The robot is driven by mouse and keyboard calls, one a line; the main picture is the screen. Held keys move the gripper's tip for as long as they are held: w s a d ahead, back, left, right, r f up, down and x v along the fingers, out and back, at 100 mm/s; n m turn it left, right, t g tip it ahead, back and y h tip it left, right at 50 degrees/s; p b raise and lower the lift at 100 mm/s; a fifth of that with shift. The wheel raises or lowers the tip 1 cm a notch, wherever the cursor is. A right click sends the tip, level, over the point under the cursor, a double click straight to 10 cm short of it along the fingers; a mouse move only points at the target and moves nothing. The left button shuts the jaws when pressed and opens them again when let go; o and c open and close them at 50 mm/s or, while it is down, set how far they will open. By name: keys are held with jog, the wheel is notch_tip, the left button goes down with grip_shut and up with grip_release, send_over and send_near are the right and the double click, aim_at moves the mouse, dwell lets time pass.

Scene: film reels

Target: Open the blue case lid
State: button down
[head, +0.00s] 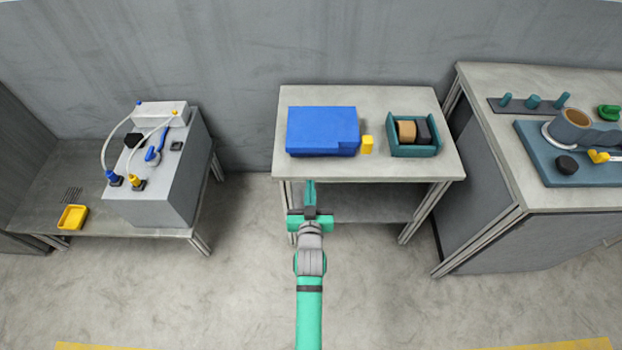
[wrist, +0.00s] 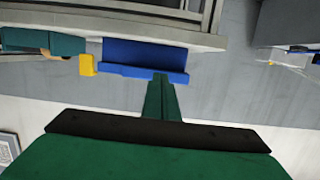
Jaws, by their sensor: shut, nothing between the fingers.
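The blue case (head: 321,129) sits on the left part of the middle table, and its top looks flat and closed. A small part juts out at its front right corner. It also shows in the wrist view (wrist: 145,55), upside down, beyond the fingertips. My gripper (head: 310,184) is at the table's front edge, in front of the case and apart from it in the head view. Its fingers are together and hold nothing. In the wrist view the shut fingers (wrist: 161,80) overlap the case's lower edge; I cannot tell the exact gap.
A yellow block (head: 367,144) stands just right of the case. A teal holder (head: 415,152) with tape rolls is farther right on the middle table (head: 300,95). A grey box with hoses (head: 160,180) stands on the left table. The right bench (head: 490,80) carries several parts.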

jog(key=shift+w+d+f, duration=0.1)
jog(key=shift+w+f, duration=0.25)
jog(key=shift+w, duration=0.9)
jog(key=shift+w+a+f, duration=0.1)
jog(key=shift+w+f, duration=0.2)
jog(key=shift+w, duration=0.9)
jog(key=shift+w+d+f, duration=0.1)
jog(key=shift+w+f, duration=0.25)
jog(key=shift+w, duration=0.9)
jog(key=shift+w, duration=0.15)
jog(key=shift+w, duration=2.7)
jog(key=shift+s, duration=0.2)
jog(key=shift+r, duration=0.1)
